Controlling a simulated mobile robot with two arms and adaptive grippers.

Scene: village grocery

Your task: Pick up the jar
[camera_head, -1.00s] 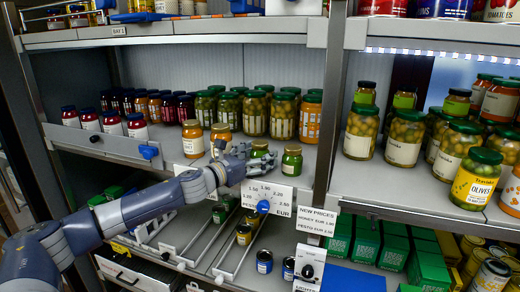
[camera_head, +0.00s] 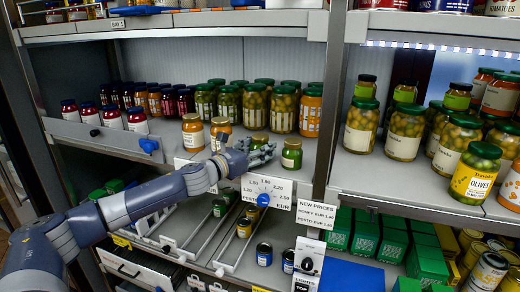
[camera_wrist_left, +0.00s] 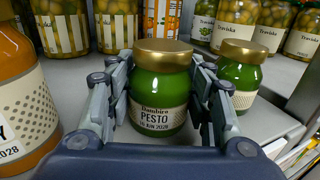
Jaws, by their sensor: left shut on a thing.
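A green pesto jar with a gold lid (camera_wrist_left: 160,95) stands upright between the fingers of my left gripper (camera_wrist_left: 160,108) in the left wrist view. The fingers are shut on it from both sides. In the head view my left gripper (camera_head: 255,158) reaches to the front of the middle shelf. There the held jar (camera_head: 259,139) shows mostly by its lid, with its body hidden behind the fingers. A second pesto jar (camera_wrist_left: 238,77) stands just to the right, apart from the grip; it also shows in the head view (camera_head: 291,154). My right gripper is out of view.
Orange honey jars (camera_head: 193,134) stand close on the left of the gripper. Rows of olive jars (camera_head: 254,107) stand behind. A shelf divider (camera_head: 335,100) rises on the right. The price strip with a blue knob (camera_head: 263,199) is below the front edge.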

